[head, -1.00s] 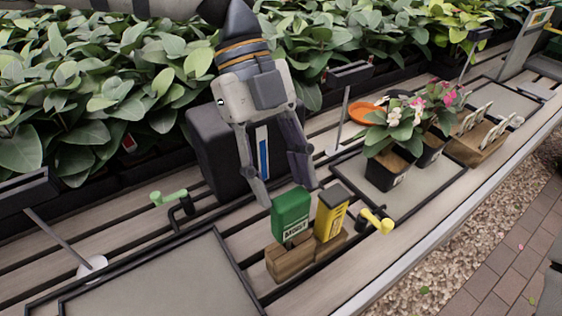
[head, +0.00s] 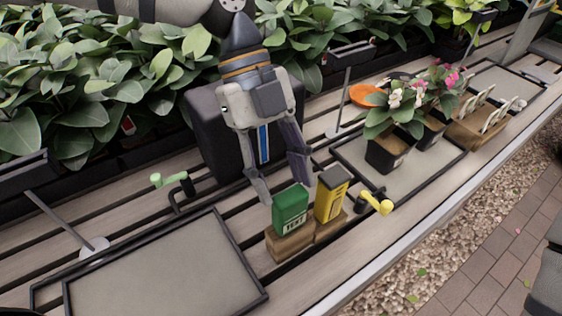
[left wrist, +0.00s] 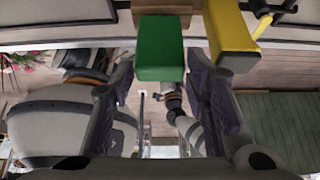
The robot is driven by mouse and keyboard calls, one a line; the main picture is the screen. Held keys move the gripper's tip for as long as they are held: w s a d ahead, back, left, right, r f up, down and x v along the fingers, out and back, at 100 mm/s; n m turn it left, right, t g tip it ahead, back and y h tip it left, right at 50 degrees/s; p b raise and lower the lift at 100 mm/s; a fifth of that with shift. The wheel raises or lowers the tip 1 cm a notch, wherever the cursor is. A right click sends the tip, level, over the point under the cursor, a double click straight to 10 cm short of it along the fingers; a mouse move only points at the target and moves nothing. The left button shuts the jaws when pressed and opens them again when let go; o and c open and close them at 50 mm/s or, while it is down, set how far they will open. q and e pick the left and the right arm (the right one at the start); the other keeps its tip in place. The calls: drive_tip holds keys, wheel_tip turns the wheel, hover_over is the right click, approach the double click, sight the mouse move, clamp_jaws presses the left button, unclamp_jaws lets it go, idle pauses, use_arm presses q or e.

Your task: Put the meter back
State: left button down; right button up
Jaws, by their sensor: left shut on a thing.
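The green meter (head: 291,211), a boxy thing with a white label, is right at its wooden block (head: 291,245) on the slatted bench. I cannot tell whether it is fully seated. My left gripper (head: 281,190) reaches down from above and is shut on the green meter. In the left wrist view the green meter (left wrist: 160,48) shows between the fingers (left wrist: 162,80). A yellow meter (head: 331,198) stands close to its right on a wooden block; it also shows in the left wrist view (left wrist: 230,35). My right gripper is not in view.
A yellow tap-like piece (head: 376,203) is right of the blocks and a green one (head: 170,180) is left. An empty tray (head: 165,275) lies at front left. Potted flowers (head: 390,150) stand on another tray (head: 420,178). Leafy plants fill the back.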

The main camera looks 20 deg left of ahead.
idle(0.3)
use_arm(q)
drive_tip(key=c, duration=0.8)
unclamp_jaws()
drive_tip(key=v, duration=1.2)
